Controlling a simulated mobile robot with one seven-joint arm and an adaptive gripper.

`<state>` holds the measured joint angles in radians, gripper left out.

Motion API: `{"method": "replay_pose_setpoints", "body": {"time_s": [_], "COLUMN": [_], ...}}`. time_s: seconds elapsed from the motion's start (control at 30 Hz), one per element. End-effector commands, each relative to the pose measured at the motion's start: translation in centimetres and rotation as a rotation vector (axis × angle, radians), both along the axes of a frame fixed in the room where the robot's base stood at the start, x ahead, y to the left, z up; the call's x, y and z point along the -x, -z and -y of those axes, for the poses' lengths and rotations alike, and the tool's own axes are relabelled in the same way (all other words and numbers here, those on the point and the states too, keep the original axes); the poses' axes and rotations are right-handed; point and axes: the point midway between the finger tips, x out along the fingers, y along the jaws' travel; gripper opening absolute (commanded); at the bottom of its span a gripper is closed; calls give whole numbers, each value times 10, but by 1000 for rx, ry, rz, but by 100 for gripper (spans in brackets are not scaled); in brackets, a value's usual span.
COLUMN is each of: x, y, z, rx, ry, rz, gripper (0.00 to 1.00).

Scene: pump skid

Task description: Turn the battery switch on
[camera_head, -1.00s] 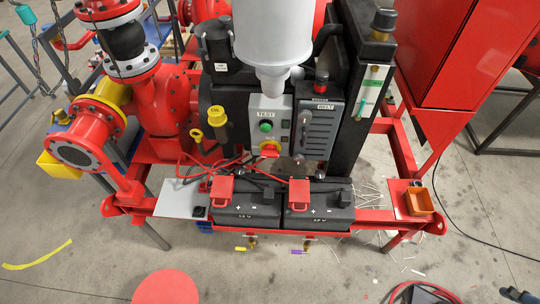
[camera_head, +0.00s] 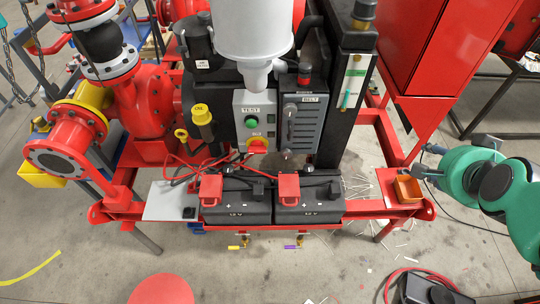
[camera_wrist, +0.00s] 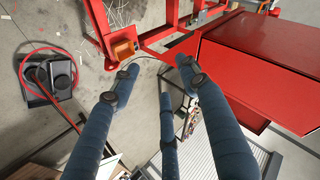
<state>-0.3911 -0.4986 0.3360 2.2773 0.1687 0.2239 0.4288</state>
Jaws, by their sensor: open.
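In the head view, a red rotary handle on a yellow plate (camera_head: 257,146) is on the grey control panel, below a green button (camera_head: 251,121). Two black batteries (camera_head: 236,208) with red terminal covers stand on the skid's front rail. I cannot tell for sure which part is the battery switch; the rotary handle is one candidate. My gripper (camera_head: 420,163) is at the right, well apart from the panel, beside the orange bin. In the wrist view my gripper's blue fingers (camera_wrist: 155,80) are spread wide with nothing between them.
A red cabinet (camera_head: 437,50) stands behind my gripper. A white funnel-shaped vessel (camera_head: 254,35) hangs above the panel.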

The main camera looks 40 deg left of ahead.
Motion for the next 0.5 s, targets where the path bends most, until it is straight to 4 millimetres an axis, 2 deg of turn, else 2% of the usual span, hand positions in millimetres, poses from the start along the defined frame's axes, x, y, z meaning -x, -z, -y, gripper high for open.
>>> {"method": "replay_pose_setpoints", "body": {"time_s": [0.03,0.23,0.5], "x": [-7,-29,-32], "y": [11,43,95], "z": [-22,-101,-204], "rx": [-31,-179,-378], "ry": [-1,30,71], "rz": [2,27,45], "gripper": [45,45,45]}}
